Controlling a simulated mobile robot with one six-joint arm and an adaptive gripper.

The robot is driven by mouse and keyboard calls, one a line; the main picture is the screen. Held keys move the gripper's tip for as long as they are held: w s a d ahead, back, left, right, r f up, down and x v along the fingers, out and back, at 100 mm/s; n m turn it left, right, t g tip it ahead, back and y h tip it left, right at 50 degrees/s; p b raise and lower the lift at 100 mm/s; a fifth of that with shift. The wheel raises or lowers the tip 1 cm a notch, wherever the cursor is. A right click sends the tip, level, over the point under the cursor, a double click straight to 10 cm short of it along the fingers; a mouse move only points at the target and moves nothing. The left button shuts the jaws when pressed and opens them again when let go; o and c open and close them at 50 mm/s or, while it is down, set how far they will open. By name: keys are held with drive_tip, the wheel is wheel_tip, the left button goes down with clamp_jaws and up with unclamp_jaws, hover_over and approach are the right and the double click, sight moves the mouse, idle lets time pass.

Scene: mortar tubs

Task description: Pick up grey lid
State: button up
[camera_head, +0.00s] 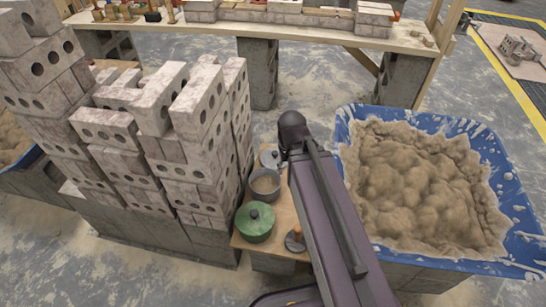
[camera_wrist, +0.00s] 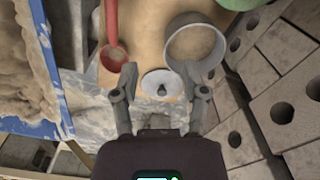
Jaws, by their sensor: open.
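The grey lid (camera_wrist: 163,78) is a small round disc with a dark knob. In the wrist view it lies at the edge of a wooden board (camera_wrist: 150,30). My gripper (camera_wrist: 164,84) is open, with one finger on each side of the lid in that view; I cannot tell the height between them. The lid also shows in the head view (camera_head: 270,160), partly covered by my arm. A grey pot (camera_wrist: 194,48) with mortar in it stands beside the lid. My fingers are hidden in the head view.
A red ladle (camera_wrist: 113,50) lies left of the lid. A green lidded pot (camera_head: 255,224) stands on the same board. Stacked bricks (camera_head: 190,125) rise close on one side, and a blue mortar tub (camera_head: 346,125) stands on the other.

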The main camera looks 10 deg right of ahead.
drive_tip(key=o, duration=0.3)
drive_tip(key=shift+o, duration=0.2)
drive_tip(key=b, duration=0.5)
hover_over(275, 152)
wheel_tip(275, 152, down, 5)
drive_tip(key=shift+r, duration=0.15)
wheel_tip(275, 152, down, 9)
drive_tip(key=b, duration=0.8)
drive_tip(key=shift+r, duration=0.2)
drive_tip(key=shift+f, duration=0.15)
drive_tip(key=shift+s+f+b, duration=0.1)
drive_tip(key=shift+f+b, duration=2.35)
drive_tip(key=shift+b, duration=0.3)
